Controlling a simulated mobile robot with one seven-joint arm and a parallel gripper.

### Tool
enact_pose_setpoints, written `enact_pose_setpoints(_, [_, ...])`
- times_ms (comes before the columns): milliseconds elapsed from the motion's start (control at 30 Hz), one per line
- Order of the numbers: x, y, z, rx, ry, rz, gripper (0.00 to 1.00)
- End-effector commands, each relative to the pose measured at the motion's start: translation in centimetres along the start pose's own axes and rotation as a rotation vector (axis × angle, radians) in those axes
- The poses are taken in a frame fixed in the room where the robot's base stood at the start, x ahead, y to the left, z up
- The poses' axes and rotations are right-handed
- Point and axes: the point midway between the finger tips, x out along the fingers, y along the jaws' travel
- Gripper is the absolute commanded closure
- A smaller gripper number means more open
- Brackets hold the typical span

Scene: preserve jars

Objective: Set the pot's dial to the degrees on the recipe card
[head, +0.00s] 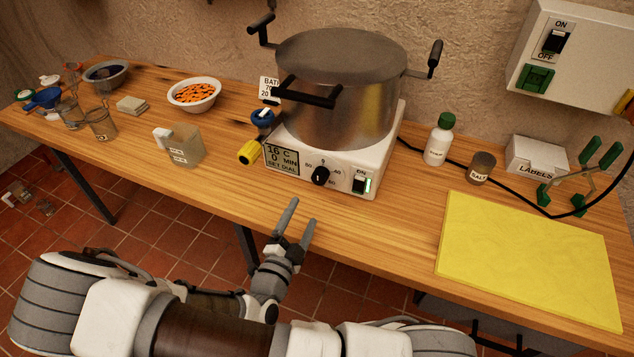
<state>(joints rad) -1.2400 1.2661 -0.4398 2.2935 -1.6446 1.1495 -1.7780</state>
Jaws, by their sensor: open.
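The steel pot (335,95) sits lidded on a white heater base (385,165) near the back of the table. The base's black dial (320,176) has numbers around it; I can make out 40, 60 and 80, but the pointer is too small to read surely. The display (282,158) reads 16 C, 0 MIN, SET DIAL. The ON switch (360,182) glows green. A white card (267,86) behind the pot's left side shows BATH, 70 and 20, its right part hidden. My gripper (302,213) is open and empty, in front of and below the dial, apart from it.
A yellow-ended tool (249,152) and a blue-ended one (262,118) are by the base's left side. A jug (185,145) stands further left. A white bottle (438,140), a salt jar (481,167) and a yellow mat (530,255) are right. Wood before the dial is clear.

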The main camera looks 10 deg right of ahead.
Motion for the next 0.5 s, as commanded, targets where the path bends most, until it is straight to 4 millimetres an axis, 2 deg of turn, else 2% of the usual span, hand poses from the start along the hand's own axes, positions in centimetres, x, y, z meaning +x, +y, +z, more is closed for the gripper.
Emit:
enact_pose_setpoints(33, [1.2,0.0,-0.1,0.0,0.004,0.0,0.2])
enact_pose_setpoints(300, [7.0,0.0,-0.2,0.001,0.005,0.001,0.2])
enact_pose_setpoints(500, [10.0,0.0,-0.1,0.003,0.003,0.002,0.2])
